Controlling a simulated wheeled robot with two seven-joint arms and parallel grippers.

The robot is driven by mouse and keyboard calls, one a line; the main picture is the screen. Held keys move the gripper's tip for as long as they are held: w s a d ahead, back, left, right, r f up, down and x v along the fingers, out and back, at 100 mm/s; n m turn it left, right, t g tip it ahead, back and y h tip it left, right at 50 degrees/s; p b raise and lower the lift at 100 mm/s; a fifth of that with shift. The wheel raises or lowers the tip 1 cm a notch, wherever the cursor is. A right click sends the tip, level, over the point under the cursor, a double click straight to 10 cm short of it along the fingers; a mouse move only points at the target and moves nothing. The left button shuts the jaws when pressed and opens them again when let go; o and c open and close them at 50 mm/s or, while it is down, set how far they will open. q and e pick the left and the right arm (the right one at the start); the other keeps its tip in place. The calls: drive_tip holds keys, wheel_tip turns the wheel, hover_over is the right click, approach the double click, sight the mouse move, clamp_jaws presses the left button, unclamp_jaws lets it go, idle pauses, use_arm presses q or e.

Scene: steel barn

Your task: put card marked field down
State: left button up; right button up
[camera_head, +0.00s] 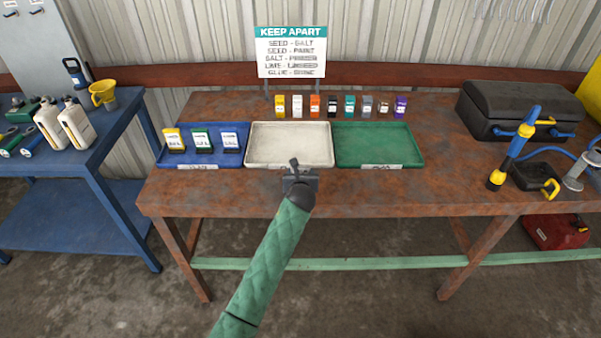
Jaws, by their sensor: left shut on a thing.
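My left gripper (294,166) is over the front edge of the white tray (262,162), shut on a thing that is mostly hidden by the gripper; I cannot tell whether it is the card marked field. A blue tray (166,160) on the left holds a yellow pack (174,139), a green pack (202,140) and a blue pack (230,140), each with a white label too small to read. A green tray (378,148) on the right is empty. The white tray looks empty too. Each tray has a small front label I cannot read. My right gripper is not in view.
Several small coloured packs (332,106) stand in a row behind the trays, below a KEEP APART sign (291,52). A black case (515,105) and a blue-and-yellow pump (515,150) stand at the right. A blue bench (100,125) with white bottles is at the left.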

use_arm(q)
drive_tip(key=shift+f, duration=0.1)
drive_tip(key=o, duration=0.9)
drive_tip(key=shift+c, duration=0.2)
drive_tip(key=shift+o, duration=0.8)
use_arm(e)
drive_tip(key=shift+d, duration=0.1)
use_arm(q)
drive_tip(key=shift+s+r, duration=0.2)
drive_tip(key=shift+s, duration=0.25)
drive_tip(key=b+v, duration=0.3)
drive_tip(key=v, duration=0.7)
drive_tip(key=shift+w, duration=0.1)
drive_tip(key=shift+s+r, duration=0.35)
drive_tip(key=shift+s, duration=0.2)
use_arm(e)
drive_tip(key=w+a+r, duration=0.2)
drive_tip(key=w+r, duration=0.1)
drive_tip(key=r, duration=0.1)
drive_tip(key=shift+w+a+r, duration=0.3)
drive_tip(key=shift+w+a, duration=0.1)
use_arm(q)
drive_tip(key=shift+a, duration=0.1)
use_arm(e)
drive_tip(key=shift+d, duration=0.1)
